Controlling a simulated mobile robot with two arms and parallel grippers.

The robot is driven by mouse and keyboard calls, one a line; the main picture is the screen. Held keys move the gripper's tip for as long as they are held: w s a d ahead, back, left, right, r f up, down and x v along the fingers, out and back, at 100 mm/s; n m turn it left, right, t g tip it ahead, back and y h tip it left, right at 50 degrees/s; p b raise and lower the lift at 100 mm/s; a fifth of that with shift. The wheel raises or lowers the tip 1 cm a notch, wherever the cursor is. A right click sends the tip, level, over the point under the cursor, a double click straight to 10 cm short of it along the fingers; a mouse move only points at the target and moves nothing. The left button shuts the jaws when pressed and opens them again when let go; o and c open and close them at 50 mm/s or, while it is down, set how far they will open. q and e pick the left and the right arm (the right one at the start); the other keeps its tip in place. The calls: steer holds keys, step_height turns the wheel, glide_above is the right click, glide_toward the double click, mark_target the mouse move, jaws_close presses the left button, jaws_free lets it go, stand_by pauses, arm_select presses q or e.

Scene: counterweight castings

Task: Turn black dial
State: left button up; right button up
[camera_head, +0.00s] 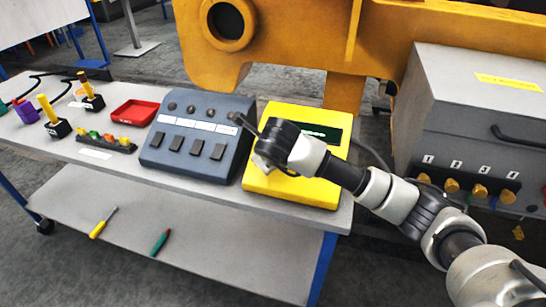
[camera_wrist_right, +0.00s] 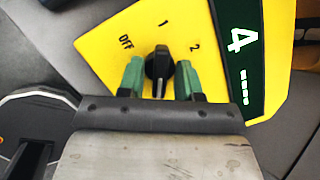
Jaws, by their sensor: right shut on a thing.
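The yellow box (camera_head: 300,188) stands on the cart's top at its right end. It carries the black dial (camera_wrist_right: 159,70), with the labels OFF, 1 and 2 around it in the wrist view. The dial's long axis runs up and down there, its upper end towards the 1 and a white line on its lower part. My right gripper (camera_wrist_right: 159,80) has its green fingertips on either side of the dial and is shut on it. In the head view my right gripper (camera_head: 263,162) hides the dial. My left gripper is not in view.
A grey box with black switches (camera_head: 193,150) stands close left of the yellow box. A red tray (camera_head: 133,113) and joysticks lie farther left. An orange casting (camera_head: 290,45) rises behind. A grey cabinet (camera_head: 480,100) with brass knobs stands at right.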

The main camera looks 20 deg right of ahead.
steer(key=o, duration=0.6)
steer(key=shift+c, duration=0.2)
steer(key=shift+s+r, duration=0.1)
steer(key=b+v, duration=0.1)
steer(key=v, duration=0.9)
steer(key=shift+s+r+b, duration=0.25)
steer(key=shift+b, duration=0.1)
